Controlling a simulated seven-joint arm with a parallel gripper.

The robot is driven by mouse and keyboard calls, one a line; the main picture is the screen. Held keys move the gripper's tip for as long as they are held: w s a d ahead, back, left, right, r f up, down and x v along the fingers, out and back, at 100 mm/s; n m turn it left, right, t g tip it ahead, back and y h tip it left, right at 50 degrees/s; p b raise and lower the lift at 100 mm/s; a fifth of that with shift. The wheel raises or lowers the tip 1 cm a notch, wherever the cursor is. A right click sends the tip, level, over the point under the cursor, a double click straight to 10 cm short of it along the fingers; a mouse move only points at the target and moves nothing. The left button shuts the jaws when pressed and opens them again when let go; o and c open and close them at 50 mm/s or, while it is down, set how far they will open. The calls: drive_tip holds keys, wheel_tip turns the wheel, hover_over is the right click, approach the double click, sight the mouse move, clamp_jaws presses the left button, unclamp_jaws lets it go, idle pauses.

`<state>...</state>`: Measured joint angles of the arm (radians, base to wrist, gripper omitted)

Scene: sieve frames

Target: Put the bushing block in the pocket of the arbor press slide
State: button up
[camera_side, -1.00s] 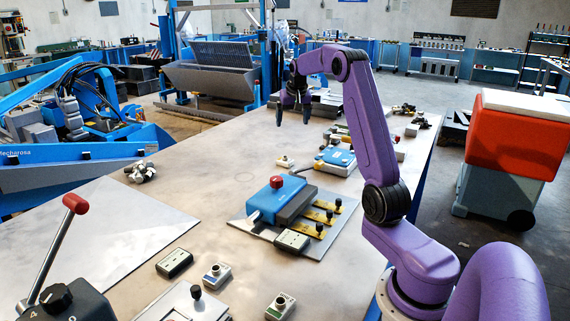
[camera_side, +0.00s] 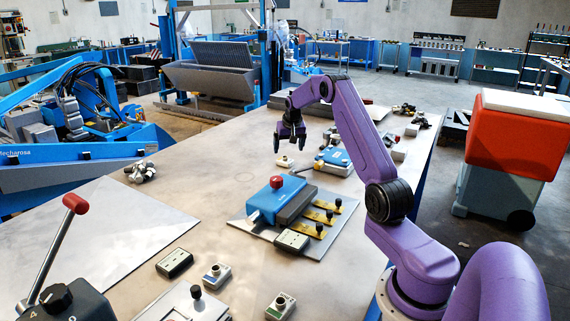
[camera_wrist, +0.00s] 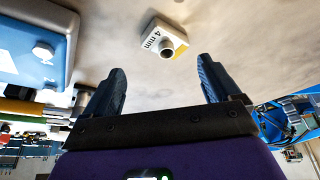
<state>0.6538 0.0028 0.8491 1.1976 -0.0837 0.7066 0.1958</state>
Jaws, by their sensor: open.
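A small cream block (camera_wrist: 155,32) marked "4 mm", with a round metal bushing on it, lies on the table in the wrist view. A small cream block (camera_side: 285,162) below my gripper in the side view seems to be the same one. My gripper (camera_side: 290,147) is open and empty, pointing down above the block. In the wrist view its two fingers (camera_wrist: 163,75) stand wide apart, with the block beyond the tips, roughly midway between them. I cannot tell for sure which fixture is the arbor press slide, and I see no pocket clearly.
A blue and white fixture (camera_side: 335,157) stands just right of the block; a blue body (camera_wrist: 30,50) shows in the wrist view. Nearer is a blue unit (camera_side: 283,201) with a red knob and brass strips. Small boxes (camera_side: 215,275) lie in front.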

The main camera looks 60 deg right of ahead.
drive_tip(key=shift+a+x, duration=0.15)
drive_tip(key=shift+x, duration=0.9)
drive_tip(key=shift+a+x, duration=0.1)
drive_tip(key=shift+x, duration=1)
